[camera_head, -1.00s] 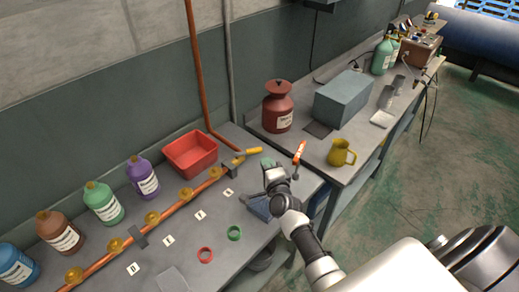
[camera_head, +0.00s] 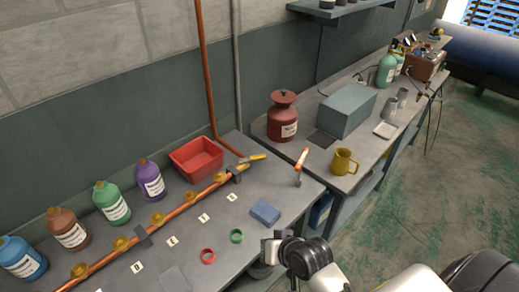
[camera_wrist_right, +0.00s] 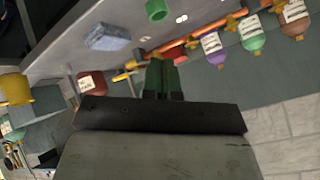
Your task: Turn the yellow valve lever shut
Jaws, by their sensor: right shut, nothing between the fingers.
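The yellow valve lever (camera_head: 252,158) sits at the far right end of the copper pipe (camera_head: 182,206) on the near bench. It points right, roughly continuing the pipe's line. In the right wrist view the lever (camera_wrist_right: 122,76) shows beyond the fingers, to their left. My right gripper (camera_head: 267,246) is over the bench's front edge, well apart from the lever. Its green fingers (camera_wrist_right: 160,75) are closed together with nothing between them. My left gripper is in neither current view.
A red bin (camera_head: 196,156) stands behind the pipe near the valve. A blue sponge (camera_head: 265,212), a green ring (camera_head: 236,236) and a red ring (camera_head: 207,256) lie on the bench. An orange-handled tool (camera_head: 301,167) is right of the lever. Several bottles line the wall.

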